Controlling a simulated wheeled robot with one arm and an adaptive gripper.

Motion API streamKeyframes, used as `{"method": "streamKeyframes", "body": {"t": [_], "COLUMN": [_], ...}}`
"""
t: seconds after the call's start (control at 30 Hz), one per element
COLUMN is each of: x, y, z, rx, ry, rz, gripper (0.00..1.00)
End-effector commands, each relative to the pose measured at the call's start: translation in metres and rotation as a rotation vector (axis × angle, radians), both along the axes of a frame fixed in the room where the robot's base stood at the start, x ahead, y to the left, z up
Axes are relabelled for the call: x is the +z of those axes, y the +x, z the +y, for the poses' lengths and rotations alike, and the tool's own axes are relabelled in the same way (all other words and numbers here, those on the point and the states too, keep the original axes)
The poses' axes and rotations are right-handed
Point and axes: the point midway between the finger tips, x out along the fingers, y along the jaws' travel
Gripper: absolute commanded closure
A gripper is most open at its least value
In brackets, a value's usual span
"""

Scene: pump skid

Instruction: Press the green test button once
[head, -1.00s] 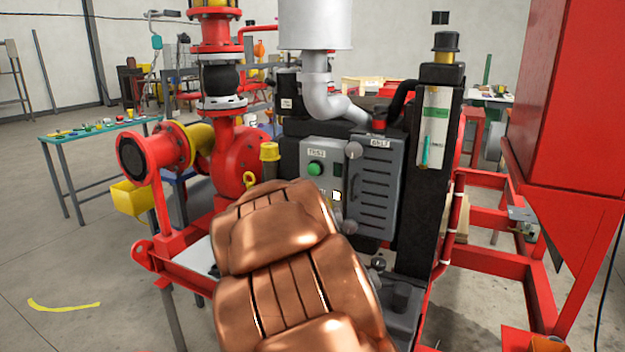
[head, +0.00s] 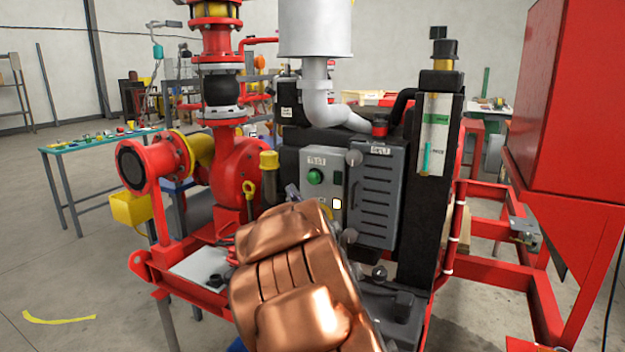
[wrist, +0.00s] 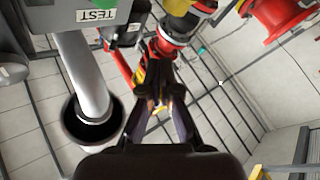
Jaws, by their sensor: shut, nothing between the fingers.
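The green test button (head: 315,177) sits on a grey control box (head: 334,163) under a TEST label. It is round and fully in sight in the head view. My gripper (head: 292,190) shows only as a small dark tip past my copper arm, just left of and slightly below the button in the picture. The gap in depth to the box cannot be told. In the wrist view my gripper (wrist: 160,88) is shut and empty.
A yellow-capped post (head: 269,163) and red pump piping (head: 235,170) are on the left. A silver exhaust pipe (head: 322,100) rises above. My arm hides the lower part of the box.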

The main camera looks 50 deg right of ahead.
Motion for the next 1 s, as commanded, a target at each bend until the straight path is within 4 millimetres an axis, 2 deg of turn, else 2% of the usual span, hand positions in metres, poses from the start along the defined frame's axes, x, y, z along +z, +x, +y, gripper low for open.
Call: {"method": "streamKeyframes", "body": {"t": [0.6,0.8,1.0], "x": [0.0,-0.001,-0.001], "y": [0.019,0.023,0.024], "z": [-0.065,-0.077,-0.08], "rx": [-0.003,-0.001,0.0], "ry": [0.001,0.002,0.003], "rz": [0.0,0.001,0.002], "gripper": [1.0,1.0,1.0]}}
